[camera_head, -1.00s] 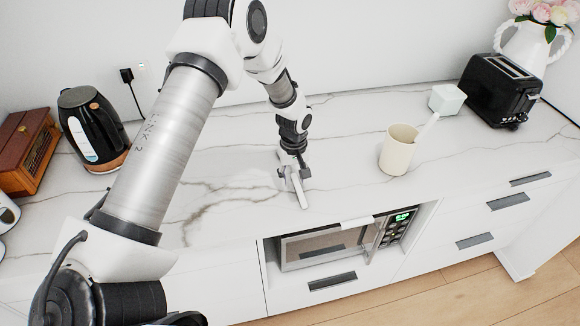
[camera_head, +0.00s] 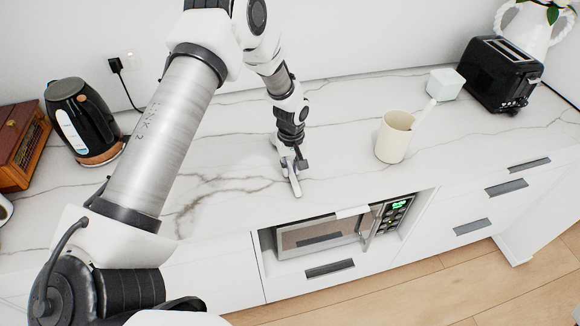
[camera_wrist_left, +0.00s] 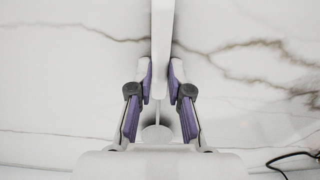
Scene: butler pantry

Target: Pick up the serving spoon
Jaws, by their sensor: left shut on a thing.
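The serving spoon is a pale, long utensil. Its light handle (camera_wrist_left: 162,35) runs up the middle of the left wrist view, and one end (camera_head: 296,187) shows below my gripper in the head view. My left gripper (camera_wrist_left: 161,80) is shut on it, with a purple-padded finger on each side. In the head view the left gripper (camera_head: 290,164) is low at the counter, and its wrist hides part of the spoon. I cannot tell whether the spoon touches the counter. My right gripper is not in view.
A cream mug (camera_head: 393,139) with a pale utensil (camera_head: 424,112) stands to the right. Behind it are a pale box (camera_head: 444,84) and a black toaster (camera_head: 502,75). A kettle (camera_head: 82,122) stands at the left. A microwave (camera_head: 318,237) sits under the counter's front edge.

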